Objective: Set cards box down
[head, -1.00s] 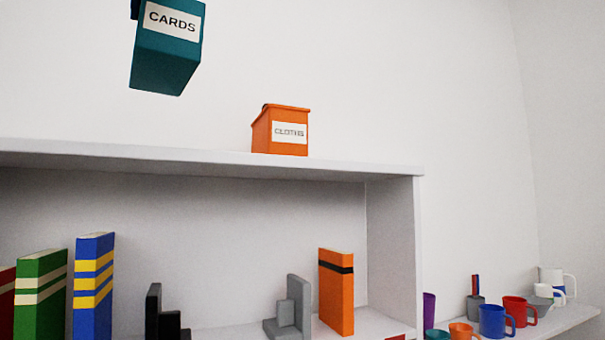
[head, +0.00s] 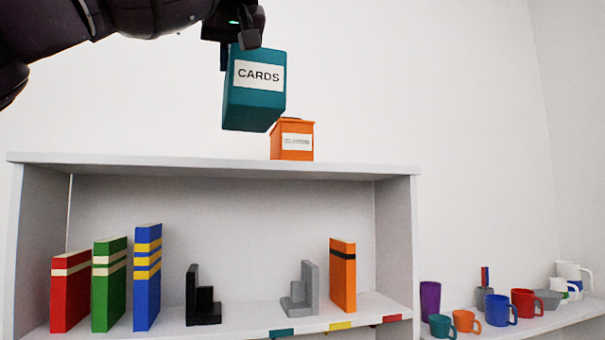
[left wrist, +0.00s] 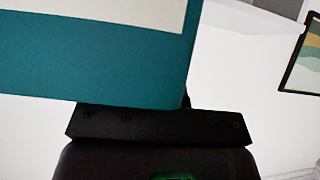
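The teal cards box (head: 253,101), with a white CARDS label, hangs in the air in the head view, above the shelf unit's top board (head: 180,164). My left gripper (head: 240,52) is shut on its upper part, and the box is slightly tilted. The box (left wrist: 90,65) also fills the upper left of the left wrist view, close against the gripper. In the head view the box overlaps the left edge of the orange box (head: 292,152) behind it. My right gripper is not in view.
The orange box stands on the top board; its label is hard to read. The board left of it is clear. Below are books (head: 112,285), bookends (head: 203,300) and an orange book (head: 343,275). Several mugs (head: 497,310) stand on a lower shelf at right.

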